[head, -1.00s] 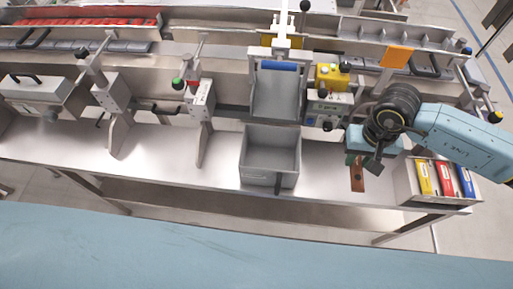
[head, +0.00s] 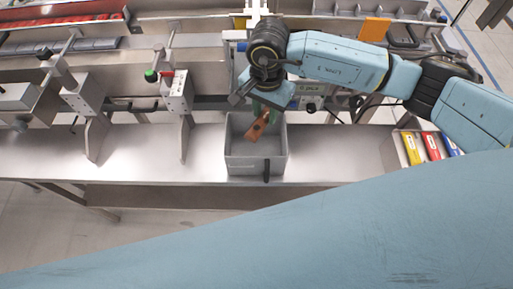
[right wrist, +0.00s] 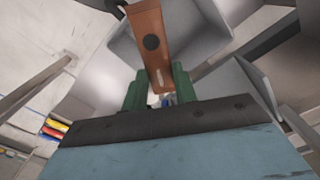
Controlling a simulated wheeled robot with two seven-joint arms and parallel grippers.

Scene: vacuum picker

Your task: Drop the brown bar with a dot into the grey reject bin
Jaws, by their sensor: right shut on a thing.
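The brown bar (head: 258,124) is held by my right gripper (head: 266,106), which is shut on one end of it. In the head view the bar hangs tilted over the opening of the grey bin (head: 257,167). In the right wrist view the bar (right wrist: 149,32) shows a dark round dot, and the green fingers (right wrist: 157,90) grip its near end. The grey bin (right wrist: 207,38) lies beyond and below the bar in that view. I cannot tell exactly how high the bar is above the bin's floor. My left gripper is not in view.
A box with yellow, red and blue packs (head: 431,147) stands at the right end of the steel table (head: 335,150). Metal posts and brackets (head: 177,92) stand left of the bin. The table right of the bin is clear.

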